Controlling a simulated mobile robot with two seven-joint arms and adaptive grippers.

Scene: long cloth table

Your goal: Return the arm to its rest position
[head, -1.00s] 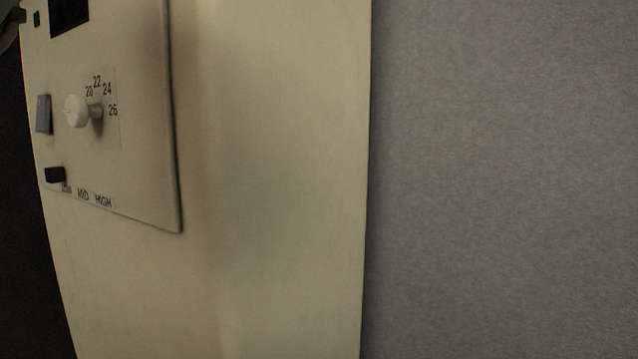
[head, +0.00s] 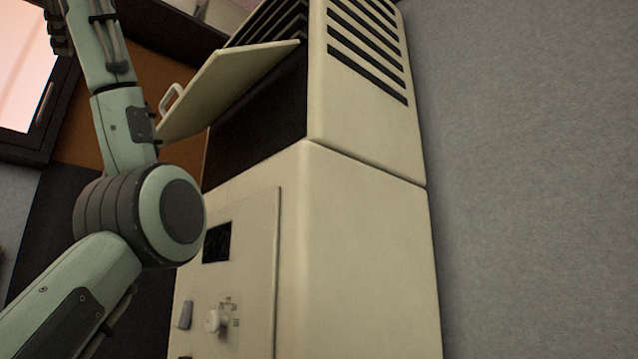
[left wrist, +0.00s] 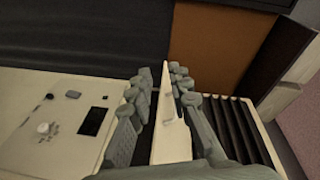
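My left arm comes in from the lower left in the head view and bends upward, in front of a cream appliance (head: 375,270). In the left wrist view my left gripper (left wrist: 160,82) has its two grey fingers apart, with a gap between them. The appliance's open flap (head: 235,85) has a small handle (head: 172,98) and sticks out to the left. The flap also shows between and below the fingers in the left wrist view (left wrist: 172,142); I see no grip on it. My right gripper is not in view.
The appliance has a dark opening (head: 260,125), a slotted vent (head: 370,45) and a front panel with a white knob (head: 213,321). A grey wall (head: 530,180) fills the right side. A brown panel (left wrist: 215,50) lies beyond the fingers.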

